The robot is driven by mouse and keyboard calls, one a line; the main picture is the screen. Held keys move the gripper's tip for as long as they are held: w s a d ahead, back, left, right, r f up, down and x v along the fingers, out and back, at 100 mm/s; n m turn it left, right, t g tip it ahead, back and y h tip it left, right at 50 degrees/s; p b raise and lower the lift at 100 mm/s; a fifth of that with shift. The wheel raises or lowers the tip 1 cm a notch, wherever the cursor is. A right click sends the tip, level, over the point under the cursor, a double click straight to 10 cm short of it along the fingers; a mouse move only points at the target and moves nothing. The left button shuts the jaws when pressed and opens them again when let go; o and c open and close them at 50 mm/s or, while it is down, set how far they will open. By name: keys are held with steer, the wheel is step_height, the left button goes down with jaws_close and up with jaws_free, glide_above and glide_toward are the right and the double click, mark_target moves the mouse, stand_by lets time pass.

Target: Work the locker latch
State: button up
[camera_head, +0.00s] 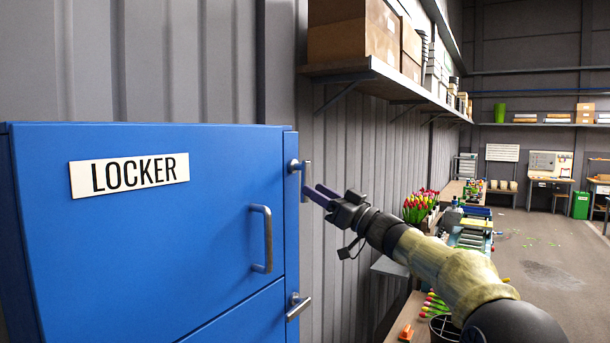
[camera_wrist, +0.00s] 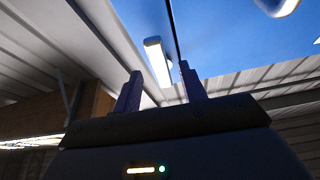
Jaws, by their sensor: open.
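The blue locker (camera_head: 150,240) stands at the left with a white LOCKER sign on its door. Its upper latch (camera_head: 305,180) is a metal lever at the right edge, hanging upright. A lower latch (camera_head: 298,307) has its lever lying slanted, near horizontal. My gripper (camera_head: 316,192) is open beside the upper latch lever. In the wrist view, a pale bar that looks like the upper latch lever (camera_wrist: 157,60) shows between the open fingertips (camera_wrist: 160,75). I cannot tell whether either finger touches it.
A vertical bar handle (camera_head: 264,240) is on the locker door, left of the latches. A shelf with boxes (camera_head: 345,72) runs along the wall above my arm. A bench with tulips (camera_head: 420,206) lies behind my arm. Open floor (camera_head: 540,250) is at the right.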

steer(key=p+x, duration=0.1)
steer(key=x, duration=0.3)
steer(key=shift+w+a+r+p, duration=0.15)
steer(key=shift+a+p, duration=0.05)
steer(key=shift+p, duration=0.2)
jaws_close()
